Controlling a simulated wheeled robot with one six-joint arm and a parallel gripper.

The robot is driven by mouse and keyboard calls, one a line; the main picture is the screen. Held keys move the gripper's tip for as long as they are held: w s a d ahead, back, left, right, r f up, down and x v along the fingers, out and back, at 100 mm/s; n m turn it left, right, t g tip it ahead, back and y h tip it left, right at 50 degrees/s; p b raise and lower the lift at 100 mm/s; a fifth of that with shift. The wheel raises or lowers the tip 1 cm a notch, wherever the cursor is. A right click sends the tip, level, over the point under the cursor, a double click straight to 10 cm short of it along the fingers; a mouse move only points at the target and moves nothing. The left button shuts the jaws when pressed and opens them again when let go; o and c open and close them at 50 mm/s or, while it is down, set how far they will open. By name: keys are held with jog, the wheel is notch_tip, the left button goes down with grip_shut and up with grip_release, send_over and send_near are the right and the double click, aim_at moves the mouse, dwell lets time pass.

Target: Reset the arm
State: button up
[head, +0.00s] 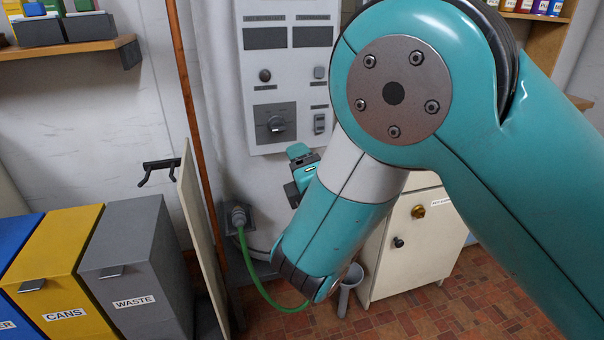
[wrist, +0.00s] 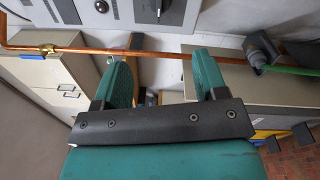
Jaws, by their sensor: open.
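My gripper (wrist: 163,85) shows in the wrist view with its two teal fingers spread apart and nothing between them. In the head view my teal arm fills the middle and right, and it hides most of the gripper. A small teal and black part of my wrist shows beside the arm, below the grey control panel (head: 288,80). The panel also shows at the top of the wrist view (wrist: 150,10).
Blue, yellow "CANS" (head: 52,265) and grey "WASTE" (head: 137,270) bins stand at the left. A green hose (head: 258,275) runs from a wall fitting (head: 238,215). A cream cabinet (head: 410,245) stands behind my arm. A copper pipe (wrist: 175,57) crosses beyond the fingers.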

jog(key=s+d+m+g+h, duration=0.3)
jog(key=d+m+g+h, duration=0.35)
jog(key=d+m, duration=0.85)
jog(key=s+r+m+g+y, duration=0.1)
jog(key=s+r+g+y, duration=0.3)
jog(key=s, duration=0.8)
jog(key=s+m+g+y, duration=0.1)
jog(key=s+g, duration=0.6)
jog(key=s, duration=0.5)
notch_tip(320, 180, up, 14)
jog(key=s+p, duration=0.2)
jog(key=p, duration=1.2)
jog(key=shift+a+r, duration=0.15)
jog(key=shift+a, duration=0.05)
